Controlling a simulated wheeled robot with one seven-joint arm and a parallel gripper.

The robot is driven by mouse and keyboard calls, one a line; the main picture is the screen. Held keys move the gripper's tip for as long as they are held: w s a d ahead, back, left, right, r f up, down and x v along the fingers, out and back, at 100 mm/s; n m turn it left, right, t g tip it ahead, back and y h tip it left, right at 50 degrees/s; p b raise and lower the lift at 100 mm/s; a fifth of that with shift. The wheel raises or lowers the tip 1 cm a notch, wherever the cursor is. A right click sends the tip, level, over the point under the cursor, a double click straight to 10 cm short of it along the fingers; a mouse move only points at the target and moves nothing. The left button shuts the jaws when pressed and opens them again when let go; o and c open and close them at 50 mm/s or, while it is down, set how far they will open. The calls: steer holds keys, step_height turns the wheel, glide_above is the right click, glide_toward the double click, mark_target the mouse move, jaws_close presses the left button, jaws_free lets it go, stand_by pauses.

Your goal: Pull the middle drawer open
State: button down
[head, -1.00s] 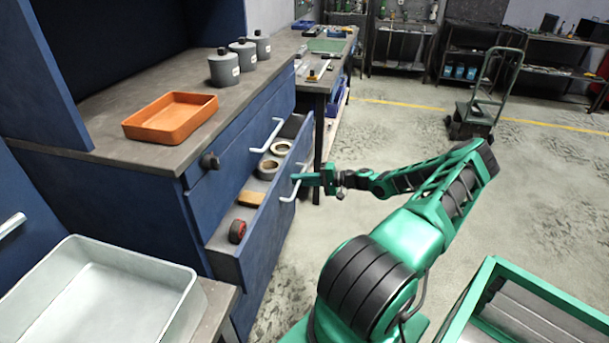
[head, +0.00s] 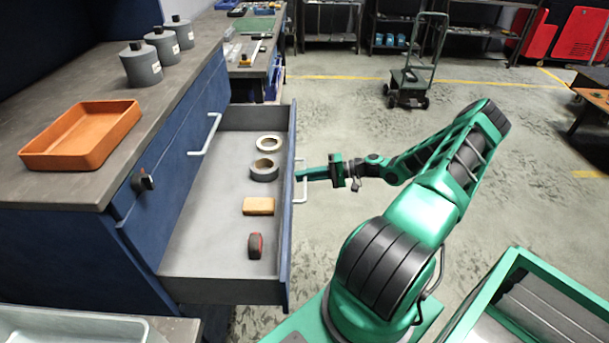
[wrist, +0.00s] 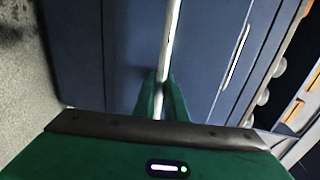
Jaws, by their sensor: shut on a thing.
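The middle drawer (head: 215,215) stands well out of the blue cabinet (head: 165,190), its grey inside in full view. Its pale bar handle (head: 302,187) is on the blue front at the right. My green gripper (head: 312,173) is shut on that handle. In the wrist view the handle (wrist: 172,45) runs down between the fingers of my gripper (wrist: 160,98). In the drawer lie two tape rolls (head: 265,170), a tan block (head: 258,206) and a red and black item (head: 255,245).
A closed drawer above has its own pale handle (head: 208,134). A black knob (head: 143,180) sticks out at the cabinet's corner. An orange tray (head: 85,135) and grey canisters (head: 140,65) stand on the worktop. A hand truck (head: 415,75) stands far back; the floor between is clear.

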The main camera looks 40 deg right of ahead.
steer(key=shift+s+f, duration=0.1)
steer(key=shift+s, duration=0.2)
steer(key=c, duration=1.9)
jaws_free()
steer(key=shift+o, duration=0.4)
steer(key=shift+w, duration=0.1)
steer(key=shift+d, duration=0.1)
steer(key=v, duration=1)
steer(key=shift+s+d, duration=0.2)
steer(key=shift+d, duration=0.15)
